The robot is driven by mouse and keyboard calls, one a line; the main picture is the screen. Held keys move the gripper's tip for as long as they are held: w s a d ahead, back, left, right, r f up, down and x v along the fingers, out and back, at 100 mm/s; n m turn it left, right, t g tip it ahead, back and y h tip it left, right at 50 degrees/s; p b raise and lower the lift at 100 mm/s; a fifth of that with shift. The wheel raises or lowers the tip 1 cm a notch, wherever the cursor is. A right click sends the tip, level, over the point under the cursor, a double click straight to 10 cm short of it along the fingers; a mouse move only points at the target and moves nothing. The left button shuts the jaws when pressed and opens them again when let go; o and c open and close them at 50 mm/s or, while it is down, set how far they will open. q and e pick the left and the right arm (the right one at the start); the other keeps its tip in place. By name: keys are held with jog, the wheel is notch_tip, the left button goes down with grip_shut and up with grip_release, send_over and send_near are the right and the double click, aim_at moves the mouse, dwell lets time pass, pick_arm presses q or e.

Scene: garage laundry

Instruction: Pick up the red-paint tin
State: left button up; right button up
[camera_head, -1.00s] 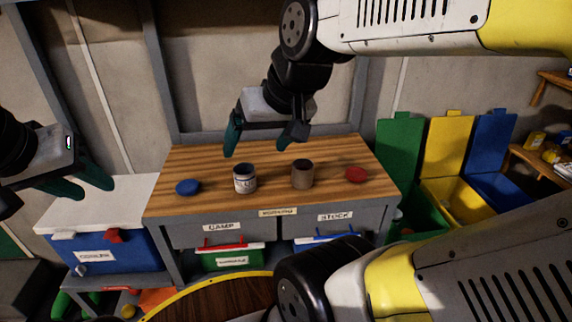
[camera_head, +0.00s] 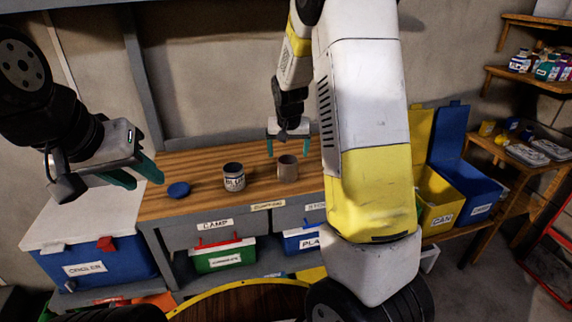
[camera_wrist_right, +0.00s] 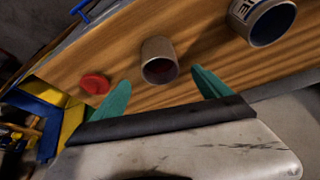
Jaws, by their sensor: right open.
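A plain grey-brown tin (camera_head: 287,169) stands upright on the wooden workbench. In the right wrist view the tin (camera_wrist_right: 159,60) shows a dark reddish inside. A second tin with a white label (camera_head: 234,178) stands to its left, and its inside looks dark blue in the right wrist view (camera_wrist_right: 268,22). My right gripper (camera_head: 288,147) is open and empty, just behind and above the plain tin. In the right wrist view the tin lies ahead, between the lines of the two green fingers (camera_wrist_right: 160,84). My left gripper (camera_head: 134,174) is open and empty, left of the bench.
A blue lid (camera_head: 178,189) lies at the bench's left. A red lid (camera_wrist_right: 95,83) lies near the plain tin; my right arm hides it in the head view. A blue cooler (camera_head: 100,264) stands left. Colored bins (camera_head: 440,190) and shelves (camera_head: 530,80) stand right.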

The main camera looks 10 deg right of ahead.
aim_at(288, 163)
jog(key=x, duration=0.7)
jog(key=shift+f, duration=0.35)
jog(key=c, duration=1.6)
jog(key=shift+r, duration=0.1)
